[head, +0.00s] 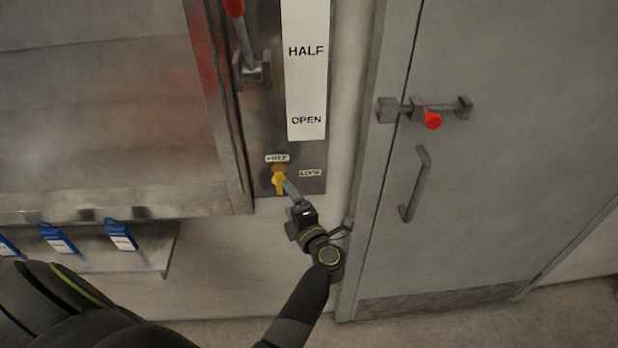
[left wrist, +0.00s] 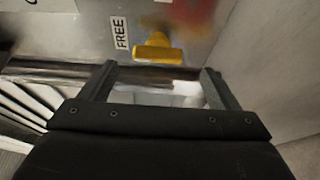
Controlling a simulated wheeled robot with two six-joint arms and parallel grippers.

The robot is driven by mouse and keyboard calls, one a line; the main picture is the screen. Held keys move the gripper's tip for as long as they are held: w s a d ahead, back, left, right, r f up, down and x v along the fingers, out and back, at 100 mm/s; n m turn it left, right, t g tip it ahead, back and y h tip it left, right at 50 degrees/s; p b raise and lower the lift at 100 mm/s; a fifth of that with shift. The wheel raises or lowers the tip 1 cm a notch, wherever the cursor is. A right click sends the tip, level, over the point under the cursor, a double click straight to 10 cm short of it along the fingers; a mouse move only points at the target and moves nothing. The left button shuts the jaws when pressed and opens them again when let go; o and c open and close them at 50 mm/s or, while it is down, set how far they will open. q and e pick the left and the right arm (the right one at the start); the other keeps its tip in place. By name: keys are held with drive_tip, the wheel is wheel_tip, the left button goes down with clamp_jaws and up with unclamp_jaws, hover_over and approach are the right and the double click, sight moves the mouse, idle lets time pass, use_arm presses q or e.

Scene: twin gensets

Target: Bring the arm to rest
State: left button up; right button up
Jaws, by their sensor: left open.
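My left gripper (head: 291,190) is at the lower end of the metal control panel, close to a yellow knob (head: 279,178). In the left wrist view my left gripper (left wrist: 155,82) shows its two fingers wide apart with nothing between them. The yellow knob (left wrist: 159,49) sits just beyond the fingertips there, apart from them as far as I can see. The knob is beside a FREE label (left wrist: 120,33); a LOCK label (head: 311,173) is to its right in the head view. My right gripper is not in view.
A red-handled lever (head: 245,40) stands above, beside a HALF/OPEN scale (head: 307,85). A grey door (head: 490,150) with a red-knobbed latch (head: 432,120) and a handle (head: 418,185) is at the right. Blue tags (head: 121,237) hang on a ledge at the left.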

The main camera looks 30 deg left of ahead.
use_arm(q)
drive_tip(key=s+d+f+m+t+h+b, duration=0.15)
drive_tip(key=f+m+h, duration=0.25)
drive_tip(key=f+m, duration=0.4)
drive_tip(key=s+d+f+m+t+h, duration=0.2)
drive_tip(key=f+m+t+h, duration=0.15)
drive_tip(key=f+m, duration=0.55)
drive_tip(key=s+f+m+g+h+b, duration=0.1)
drive_tip(key=s+f+m+g+h, duration=0.1)
drive_tip(key=s+f, duration=0.55)
drive_tip(key=s+f+m+g+h, duration=0.2)
drive_tip(key=s+f+m+h, duration=0.15)
drive_tip(key=f, duration=0.65)
drive_tip(key=s+a+f+m+g, duration=0.1)
drive_tip(key=s+f, duration=0.4)
drive_tip(key=s, duration=0.5)
drive_tip(key=s+a+f+m+g, duration=0.1)
drive_tip(key=s+f+m+g, duration=0.2)
drive_tip(key=s, duration=0.8)
drive_tip(key=s+a+f+m+g+b, duration=0.1)
drive_tip(key=s+a+f+m+g, duration=0.1)
drive_tip(key=s+f+g, duration=0.4)
drive_tip(key=s+f, duration=0.1)
drive_tip(key=s, duration=0.4)
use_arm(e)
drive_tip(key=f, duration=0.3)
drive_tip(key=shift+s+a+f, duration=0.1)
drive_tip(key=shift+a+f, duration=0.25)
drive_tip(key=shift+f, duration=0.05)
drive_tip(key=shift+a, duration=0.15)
